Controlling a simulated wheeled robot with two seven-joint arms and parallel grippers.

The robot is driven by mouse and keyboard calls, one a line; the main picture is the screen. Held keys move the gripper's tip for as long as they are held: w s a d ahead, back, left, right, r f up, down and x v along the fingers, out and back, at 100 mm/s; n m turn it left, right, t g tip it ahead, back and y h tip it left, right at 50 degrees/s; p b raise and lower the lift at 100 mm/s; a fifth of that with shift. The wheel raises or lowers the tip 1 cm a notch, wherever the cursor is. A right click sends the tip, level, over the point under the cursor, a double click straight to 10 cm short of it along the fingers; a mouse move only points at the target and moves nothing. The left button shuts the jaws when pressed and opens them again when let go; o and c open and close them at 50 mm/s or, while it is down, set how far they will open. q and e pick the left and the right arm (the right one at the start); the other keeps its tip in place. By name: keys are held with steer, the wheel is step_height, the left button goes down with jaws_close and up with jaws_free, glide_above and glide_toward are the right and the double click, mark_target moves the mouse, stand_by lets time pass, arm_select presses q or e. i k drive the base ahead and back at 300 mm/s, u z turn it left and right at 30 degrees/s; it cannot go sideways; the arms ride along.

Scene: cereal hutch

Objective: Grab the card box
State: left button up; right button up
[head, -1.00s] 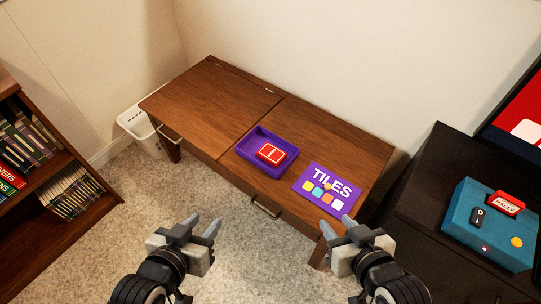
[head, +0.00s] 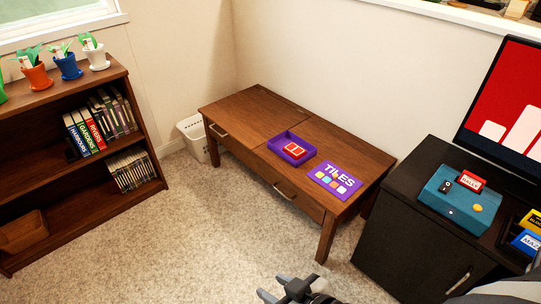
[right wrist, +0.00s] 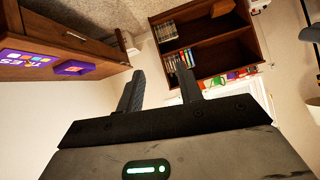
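A small red box with white markings, which looks like the card box (head: 294,150), lies in a shallow purple tray (head: 274,146) on the wooden desk. A purple TILES lid or board (head: 335,180) lies beside the tray. My right gripper (head: 270,285) is at the bottom of the head view, in front of the desk and well short of the box. In the right wrist view its two fingers (right wrist: 160,70) are spread with nothing between them. The purple tray shows there too (right wrist: 75,68). My left gripper is out of view.
The wooden desk (head: 245,107) stands against the wall, its left part bare. A bookshelf (head: 75,185) is at left and a white bin (head: 190,135) behind. A black cabinet (head: 375,250) with a teal device (head: 440,200) is at right. Carpet before the desk is clear.

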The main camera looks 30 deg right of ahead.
mark_target(293, 150)
steer(key=u, duration=0.35)
steer(key=i, duration=1.9)
steer(key=z, duration=0.95)
steer(key=i, duration=1.15)
steer(key=z, duration=1.6)
steer(key=i, duration=0.15)
steer(key=u, duration=0.2)
